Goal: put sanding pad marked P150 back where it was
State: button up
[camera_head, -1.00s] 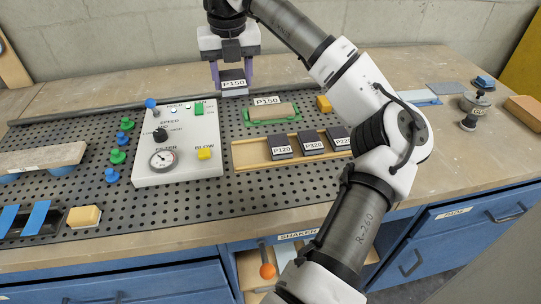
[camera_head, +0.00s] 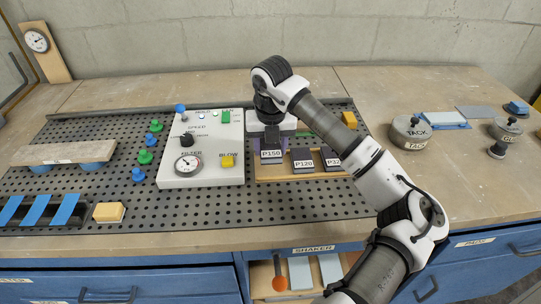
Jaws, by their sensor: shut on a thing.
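My gripper (camera_head: 271,148) points down and is shut on the dark sanding pad marked P150 (camera_head: 271,157). The pad is upright with its label facing me. It is at the left end of the wooden tray (camera_head: 290,179), left of the pad marked P120 (camera_head: 303,165). I cannot tell whether it rests on the tray or hangs just above it. Another dark pad (camera_head: 329,163) stands right of P120, its label partly covered by my arm. The green holder with the P150 label is hidden behind my gripper and arm.
A white control box (camera_head: 203,172) with knobs and a gauge stands close left of my gripper on the perforated board (camera_head: 290,207). A metal weight marked TACK (camera_head: 411,133) stands right of my arm. The board in front of the tray is clear.

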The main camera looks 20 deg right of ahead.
aim_at(270, 156)
jog(key=shift+f, duration=2)
jog(key=shift+f, duration=0.1)
jog(key=shift+f, duration=0.15)
jog(key=o, duration=1)
jog(key=shift+o, duration=0.2)
jog(key=shift+r+p, duration=0.4)
jog(key=r, duration=0.4)
jog(key=s+r+b, duration=0.1)
jog(key=r, duration=0.2)
jog(key=r+b, duration=0.1)
jog(key=r, duration=0.3)
jog(key=shift+s+a+r, duration=0.2)
jog(key=shift+r, duration=0.1)
